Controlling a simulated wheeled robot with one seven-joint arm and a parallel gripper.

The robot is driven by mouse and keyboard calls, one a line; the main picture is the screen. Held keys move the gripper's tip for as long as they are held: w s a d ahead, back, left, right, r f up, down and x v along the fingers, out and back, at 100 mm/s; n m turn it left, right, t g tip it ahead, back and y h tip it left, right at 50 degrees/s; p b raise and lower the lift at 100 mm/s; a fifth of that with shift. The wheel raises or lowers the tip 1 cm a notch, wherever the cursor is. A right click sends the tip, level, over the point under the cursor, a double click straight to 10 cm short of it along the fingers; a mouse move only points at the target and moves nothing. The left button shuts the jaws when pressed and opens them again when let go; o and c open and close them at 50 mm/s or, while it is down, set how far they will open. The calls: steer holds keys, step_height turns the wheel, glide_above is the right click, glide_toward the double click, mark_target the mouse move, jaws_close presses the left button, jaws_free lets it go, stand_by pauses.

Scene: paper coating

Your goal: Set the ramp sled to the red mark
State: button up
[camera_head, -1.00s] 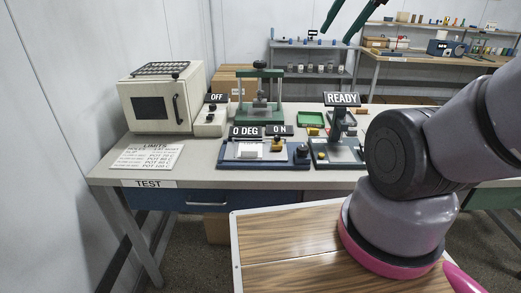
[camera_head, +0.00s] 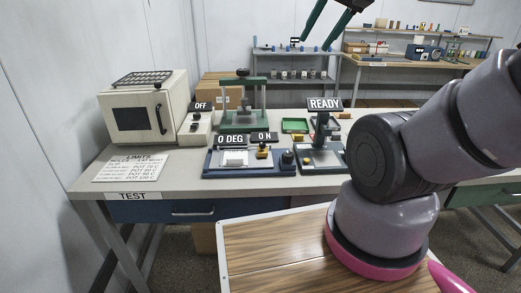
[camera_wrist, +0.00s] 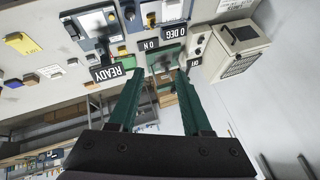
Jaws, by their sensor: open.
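My gripper (camera_head: 314,44) is raised above and behind the test bench, with its two green fingers apart and nothing between them. The fingers also show in the wrist view (camera_wrist: 161,72). A blue device (camera_head: 222,171) with the signs 0 DEG and ON lies flat at the bench front. It carries a pale sheet (camera_head: 234,158), a small yellow-topped piece (camera_head: 263,150) and a dark knob (camera_head: 287,158). The yellow-topped piece may be the ramp sled; I cannot tell. I cannot make out a red mark. My fingers are well apart from the device.
A cream oven (camera_head: 143,104), a box marked OFF (camera_head: 196,127), a green press (camera_head: 245,115) and a READY stand (camera_head: 322,157) crowd the bench (camera_head: 172,181). A limits card (camera_head: 131,169) lies front left. A wood-topped surface (camera_head: 275,250) is nearer me.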

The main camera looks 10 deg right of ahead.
stand_by(0.3)
steer(key=shift+o, duration=0.8)
steer(key=n+g+h, duration=0.2)
steer(key=n+g, duration=0.5)
steer(key=n, duration=0.2)
glide_above(262, 143)
step_height(262, 143, down, 28)
steer(key=f, duration=0.1)
step_height(262, 143, down, 10)
steer(key=shift+s+r, duration=0.15)
steer(key=shift+r, duration=0.1)
jaws_close()
